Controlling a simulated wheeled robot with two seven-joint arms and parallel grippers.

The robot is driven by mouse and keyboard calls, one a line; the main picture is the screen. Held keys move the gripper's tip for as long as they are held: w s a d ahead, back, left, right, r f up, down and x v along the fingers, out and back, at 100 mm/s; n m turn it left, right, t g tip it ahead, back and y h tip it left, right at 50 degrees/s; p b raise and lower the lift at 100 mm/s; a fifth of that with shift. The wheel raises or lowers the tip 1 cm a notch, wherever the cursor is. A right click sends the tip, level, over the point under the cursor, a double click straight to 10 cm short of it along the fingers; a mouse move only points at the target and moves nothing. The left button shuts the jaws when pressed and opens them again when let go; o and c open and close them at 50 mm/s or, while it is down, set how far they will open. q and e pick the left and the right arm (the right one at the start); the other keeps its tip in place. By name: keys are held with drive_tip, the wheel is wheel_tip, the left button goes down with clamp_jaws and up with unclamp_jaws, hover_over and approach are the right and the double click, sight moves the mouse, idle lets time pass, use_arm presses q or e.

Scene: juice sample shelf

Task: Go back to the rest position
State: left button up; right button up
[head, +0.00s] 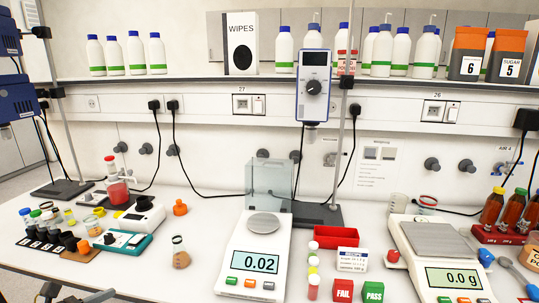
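What appear to be the dark fingertips of my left gripper (74,293) show at the bottom left edge, low in front of the bench. The tips stand apart with nothing seen between them. The rest of that arm is cut off by the picture edge. My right gripper is not in view. No bottle or sample is seen in a gripper.
The white bench (150,275) holds a scale reading 0.02 (258,262), another reading 0.0 g (450,277), a teal meter (122,242), a small flask (180,252), a red tray (336,236) and FAIL (343,290) and PASS (373,291) blocks. A bottle shelf (200,78) runs behind.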

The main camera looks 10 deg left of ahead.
use_arm(q)
drive_tip(key=w+a+f+n+y, duration=0.1)
drive_tip(key=a+f+n+y, duration=0.2)
drive_tip(key=a+f+n, duration=1.1)
drive_tip(key=s+a+f+n+g+y, duration=0.1)
drive_tip(key=s+f+n+g+y, duration=0.1)
drive_tip(key=s+f+n, duration=0.65)
drive_tip(key=s+a+f+n+g+y, duration=0.15)
drive_tip(key=f+n, duration=0.45)
drive_tip(key=f, duration=0.7)
drive_tip(key=s+d+f+n+g, duration=0.35)
drive_tip(key=s+d+f, duration=0.35)
drive_tip(key=s+f, duration=0.35)
drive_tip(key=s+d+f+n+g, duration=0.3)
drive_tip(key=s+d+f+n, duration=0.25)
drive_tip(key=s+f, duration=0.55)
drive_tip(key=s+d+f+g+h, duration=0.1)
drive_tip(key=s+d+f, duration=0.1)
drive_tip(key=d, duration=0.7)
drive_tip(key=s+d+f+g+h, duration=0.1)
drive_tip(key=d+f, duration=0.3)
drive_tip(key=d, duration=0.5)
drive_tip(key=shift+s+d+h, duration=0.25)
drive_tip(key=shift+s+h, duration=0.1)
drive_tip(key=shift+s, duration=0.45)
